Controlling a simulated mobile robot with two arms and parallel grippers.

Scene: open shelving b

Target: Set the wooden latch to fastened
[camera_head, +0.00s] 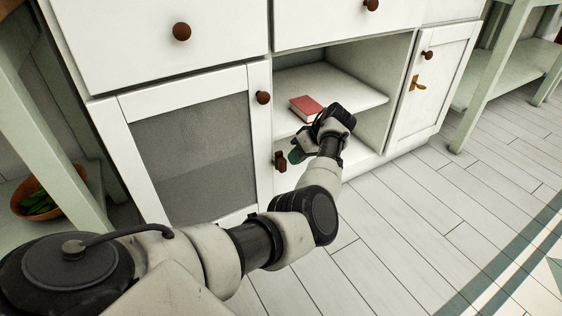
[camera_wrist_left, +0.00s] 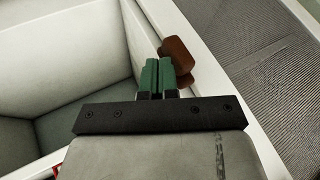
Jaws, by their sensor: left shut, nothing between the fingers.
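The wooden latch (camera_head: 280,161) is a small dark brown block on the right frame of the left cabinet door, below the round knob. It looks roughly upright in the head view. In the left wrist view the latch (camera_wrist_left: 177,56) shows as a reddish-brown piece on the white frame. My left gripper (camera_head: 296,155) is just right of the latch, in front of the open shelf space. Its green fingers (camera_wrist_left: 157,76) are shut and empty, with their tips beside the latch. I cannot tell whether they touch it. My right gripper is not in view.
The mesh-panel door (camera_head: 195,150) is left of the latch. A red book (camera_head: 305,106) lies on the open shelf (camera_head: 335,88) behind my wrist. A right door with a brass latch (camera_head: 416,84) stands beyond. Drawers are above; the plank floor (camera_head: 410,220) is clear.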

